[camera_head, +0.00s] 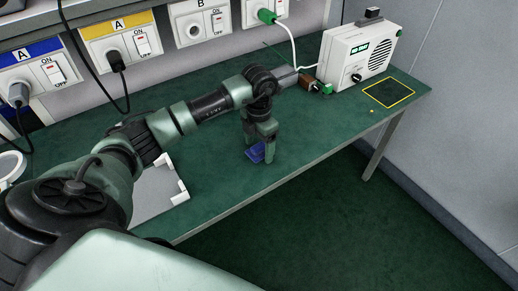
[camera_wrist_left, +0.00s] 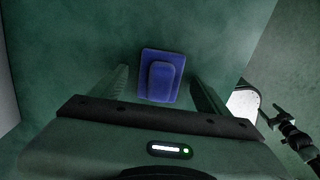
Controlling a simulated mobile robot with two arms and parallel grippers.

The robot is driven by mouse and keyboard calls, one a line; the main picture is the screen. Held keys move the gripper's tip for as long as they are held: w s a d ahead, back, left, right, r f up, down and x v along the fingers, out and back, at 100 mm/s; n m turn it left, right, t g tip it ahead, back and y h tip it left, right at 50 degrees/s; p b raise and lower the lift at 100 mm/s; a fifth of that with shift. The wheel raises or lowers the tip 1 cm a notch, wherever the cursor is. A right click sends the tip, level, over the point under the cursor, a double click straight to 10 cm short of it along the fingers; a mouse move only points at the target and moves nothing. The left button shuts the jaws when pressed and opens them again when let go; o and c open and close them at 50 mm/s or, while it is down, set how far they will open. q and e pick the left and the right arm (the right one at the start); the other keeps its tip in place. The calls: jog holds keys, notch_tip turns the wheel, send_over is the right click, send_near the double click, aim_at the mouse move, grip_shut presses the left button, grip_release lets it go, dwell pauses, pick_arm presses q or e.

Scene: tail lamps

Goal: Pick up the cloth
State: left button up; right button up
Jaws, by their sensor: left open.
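A blue folded cloth (camera_head: 255,153) lies on the green tabletop (camera_head: 330,130) near its front edge. In the left wrist view the cloth (camera_wrist_left: 161,76) shows as a flat blue square with a smaller raised block on it. My left gripper (camera_head: 262,142) points down right above the cloth and partly hides it in the head view. In the left wrist view its two fingers (camera_wrist_left: 160,90) are apart, one on each side of the cloth, with gaps between. Nothing is held. My right gripper is not in view.
A white radio-like box (camera_head: 358,55) stands at the back right, beside a yellow-outlined square (camera_head: 389,92). A brown and green connector (camera_head: 314,86) lies near the box. Wall sockets with cables (camera_head: 125,45) line the back. A white tray-like item (camera_head: 160,190) lies at left.

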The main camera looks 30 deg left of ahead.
aim_at(259, 146)
pick_arm(q)
jog(key=c, duration=1.4)
notch_tip(259, 146, up, 20)
jog(key=shift+f, duration=0.1)
